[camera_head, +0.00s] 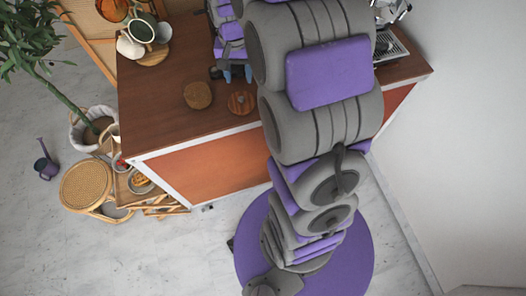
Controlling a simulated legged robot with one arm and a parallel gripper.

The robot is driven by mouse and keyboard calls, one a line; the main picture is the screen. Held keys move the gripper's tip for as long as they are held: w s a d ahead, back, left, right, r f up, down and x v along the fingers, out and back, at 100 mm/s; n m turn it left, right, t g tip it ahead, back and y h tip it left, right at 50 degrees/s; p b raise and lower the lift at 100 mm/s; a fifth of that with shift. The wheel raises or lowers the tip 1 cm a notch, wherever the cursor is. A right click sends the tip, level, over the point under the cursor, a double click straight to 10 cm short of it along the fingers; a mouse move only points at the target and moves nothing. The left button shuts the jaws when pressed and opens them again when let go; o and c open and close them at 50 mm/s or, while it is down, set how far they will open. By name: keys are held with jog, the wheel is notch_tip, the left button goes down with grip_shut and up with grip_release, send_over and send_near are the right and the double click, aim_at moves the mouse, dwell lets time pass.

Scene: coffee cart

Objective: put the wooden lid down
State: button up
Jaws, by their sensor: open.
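Two small round wooden discs lie on the brown cart top. The reddish-brown disc (241,103), with a small dark mark or knob at its middle, looks like the wooden lid. The paler brown disc (198,95) lies just left of it, apart. My gripper (232,74) is open, with its fingertips just behind the reddish-brown disc in the picture. I see nothing between the fingers. The picture does not show clearly how high the fingers are above the cart top, and the area behind them is partly hidden by my arm.
The cart top (150,105) is clear at its front left. A green-and-white cup (141,32), a white jug (129,46) and a round wooden board (153,56) stand at the back left. A metal machine with a drip grate (391,47) stands right, partly behind my arm.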

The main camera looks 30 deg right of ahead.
jog(key=s+a+r+n, duration=0.3)
jog(key=s+a+r, duration=0.2)
jog(key=s+a, duration=0.6)
jog(key=s+n+g, duration=0.1)
jog(key=s+n, duration=0.3)
jog(key=s, duration=1.3)
jog(key=shift+s+a+r, duration=0.2)
jog(key=shift+a, duration=0.1)
